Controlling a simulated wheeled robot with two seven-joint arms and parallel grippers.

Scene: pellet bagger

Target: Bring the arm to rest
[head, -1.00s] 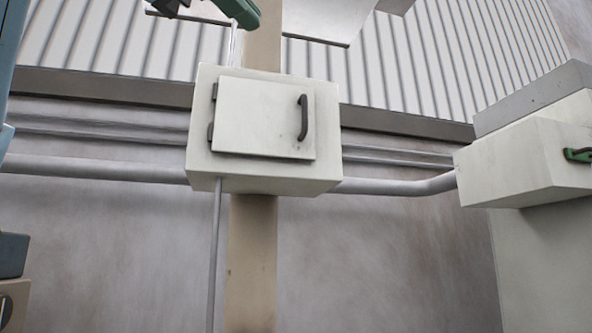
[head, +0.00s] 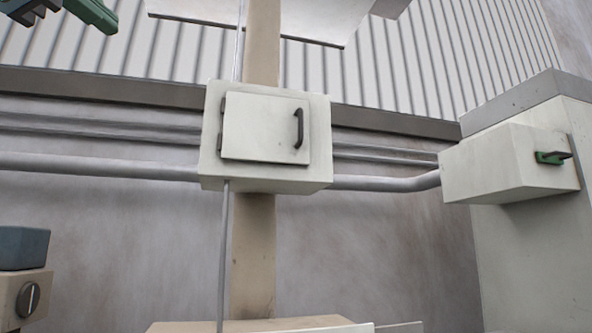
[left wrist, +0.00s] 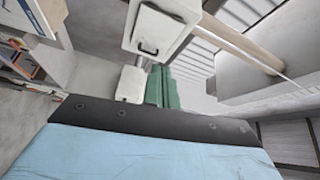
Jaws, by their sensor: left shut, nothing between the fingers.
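My left gripper (head: 94,14) shows at the top left corner of the head view, partly cut off by the top edge. Its green fingers point down and to the right and touch nothing. In the left wrist view the green fingers (left wrist: 162,88) lie side by side, shut, with nothing between them. The gripper is left of and above the pale wall box (head: 265,135) in the head view, well apart from it. My right gripper is in neither view.
The wall box has a closed door with a dark handle (head: 298,129). A pale box (head: 490,165) with a green lever (head: 552,157) stands at the right. A pipe (head: 100,166) runs along the wall. A beige unit with a dark knob (head: 28,300) is at lower left.

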